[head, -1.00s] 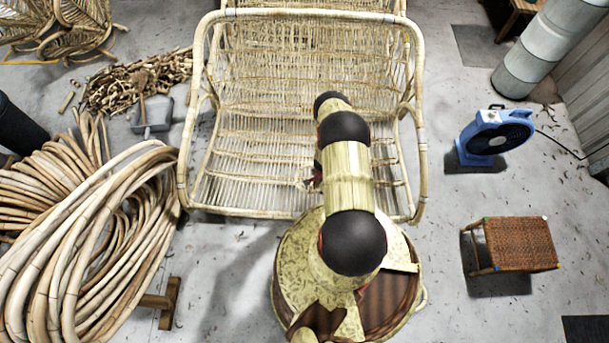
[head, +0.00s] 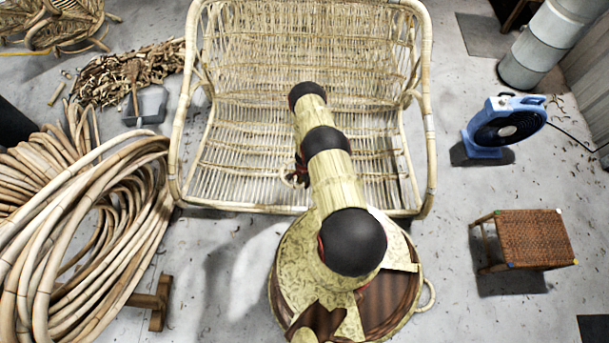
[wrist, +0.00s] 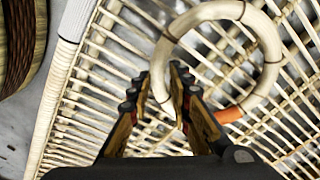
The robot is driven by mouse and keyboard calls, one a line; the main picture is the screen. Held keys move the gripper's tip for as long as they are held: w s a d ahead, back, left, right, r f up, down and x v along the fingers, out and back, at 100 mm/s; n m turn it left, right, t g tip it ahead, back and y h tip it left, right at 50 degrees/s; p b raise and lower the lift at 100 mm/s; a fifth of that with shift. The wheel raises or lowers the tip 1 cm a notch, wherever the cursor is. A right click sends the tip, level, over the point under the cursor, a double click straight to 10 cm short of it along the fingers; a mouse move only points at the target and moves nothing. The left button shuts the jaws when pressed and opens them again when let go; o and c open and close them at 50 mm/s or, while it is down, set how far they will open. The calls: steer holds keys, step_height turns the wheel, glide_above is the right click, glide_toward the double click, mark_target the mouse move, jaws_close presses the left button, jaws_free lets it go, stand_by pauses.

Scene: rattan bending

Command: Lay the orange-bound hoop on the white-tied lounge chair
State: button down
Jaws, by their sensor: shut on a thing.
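In the wrist view the hoop (wrist: 273,55) is a pale rattan ring with an orange binding (wrist: 229,115) at its lower right. My gripper (wrist: 172,88) is shut on the left side of the hoop and holds it over the slats of the lounge chair. The chair (head: 250,60) is a wide pale rattan seat with its back at the far side, in front of me in the head view. White binding (wrist: 75,20) shows on its rail in the wrist view. In the head view my arm hides most of my gripper and the hoop. Whether the hoop touches the slats is unclear.
Coiled rattan poles (head: 60,240) lie on the left, near a pile of offcuts (head: 125,72) and a dustpan (head: 146,106). A blue fan (head: 503,128) and a woven stool (head: 522,240) stand on the right. Floor between chair and stool is clear.

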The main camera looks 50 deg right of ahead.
steer(key=shift+f, duration=0.8)
steer(key=shift+f, duration=0.1)
steer(key=c, duration=1.6)
jaws_free()
steer(key=shift+c, duration=0.2)
